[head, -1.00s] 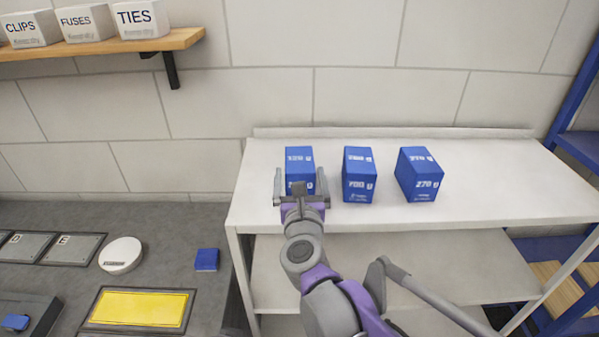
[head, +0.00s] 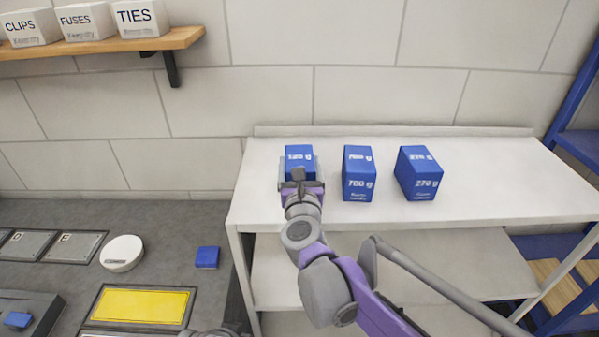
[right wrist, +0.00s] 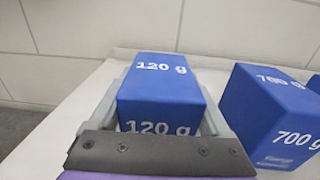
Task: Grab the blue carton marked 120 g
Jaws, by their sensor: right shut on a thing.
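The blue carton marked 120 g (head: 299,153) stands upright at the left of the white shelf top. In the right wrist view the carton (right wrist: 160,85) shows its 120 g label on top and front. My right gripper (head: 299,175) is shut on it, with one finger along each side; the gripper also shows in the right wrist view (right wrist: 160,125). The carton's lower front is hidden behind the gripper in the head view. A small grey piece at the bottom edge of the head view may be my left arm; its gripper does not show.
A blue 700 g carton (head: 358,174) stands close to the right, and a blue 270 g carton (head: 419,174) further right. The white shelf top (head: 500,185) is clear beyond them. A wooden shelf (head: 100,46) with white boxes hangs upper left. A grey bench (head: 60,215) stands left.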

